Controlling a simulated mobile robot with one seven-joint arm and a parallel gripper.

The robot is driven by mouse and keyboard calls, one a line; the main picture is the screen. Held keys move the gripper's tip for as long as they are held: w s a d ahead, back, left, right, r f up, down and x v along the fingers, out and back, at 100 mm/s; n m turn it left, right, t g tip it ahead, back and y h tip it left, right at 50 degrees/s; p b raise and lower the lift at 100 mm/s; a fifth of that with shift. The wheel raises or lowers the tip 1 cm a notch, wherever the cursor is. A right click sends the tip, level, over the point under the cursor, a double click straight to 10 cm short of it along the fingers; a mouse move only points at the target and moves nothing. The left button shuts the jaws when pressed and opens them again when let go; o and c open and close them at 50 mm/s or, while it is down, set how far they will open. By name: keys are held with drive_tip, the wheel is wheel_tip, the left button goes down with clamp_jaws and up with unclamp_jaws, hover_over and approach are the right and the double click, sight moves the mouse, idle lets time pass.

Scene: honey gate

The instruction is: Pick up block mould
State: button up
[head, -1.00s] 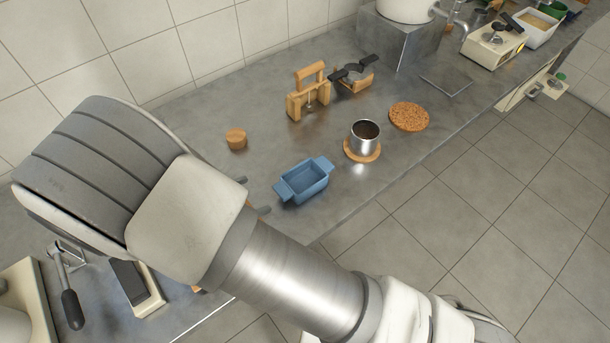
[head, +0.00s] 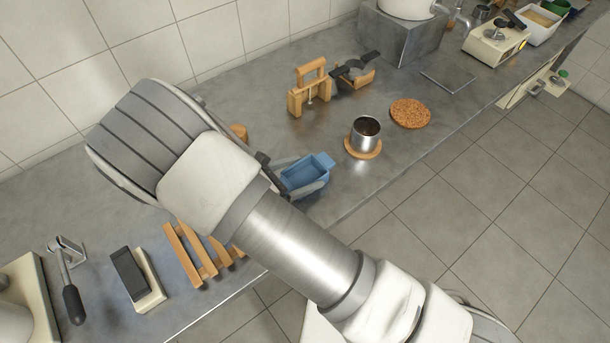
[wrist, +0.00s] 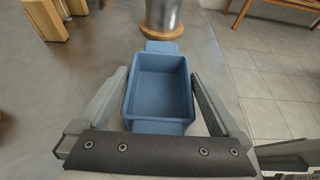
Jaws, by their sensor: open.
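The block mould is a blue rectangular open tray with a tab at each end. In the head view the block mould (head: 304,174) stands on the metal counter, its left end partly hidden by my arm and gripper. In the wrist view the block mould (wrist: 159,92) lies between the two fingers, its inside empty. My gripper (wrist: 160,90) is open, with one finger along each long side of the mould. A narrow gap shows on the left side; the right finger is very close to the mould, and I cannot tell whether it touches. The gripper (head: 292,172) is partly hidden in the head view.
A metal cup (head: 365,132) on a round wooden coaster (head: 364,151) stands just beyond the mould. A wooden press frame (head: 309,88), a cork mat (head: 410,113) and a wooden rack (head: 196,252) are also on the counter. The counter's front edge is close to the mould.

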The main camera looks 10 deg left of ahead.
drive_tip(key=shift+x, duration=0.75)
drive_tip(key=c, duration=1.1)
drive_tip(key=shift+r, duration=0.15)
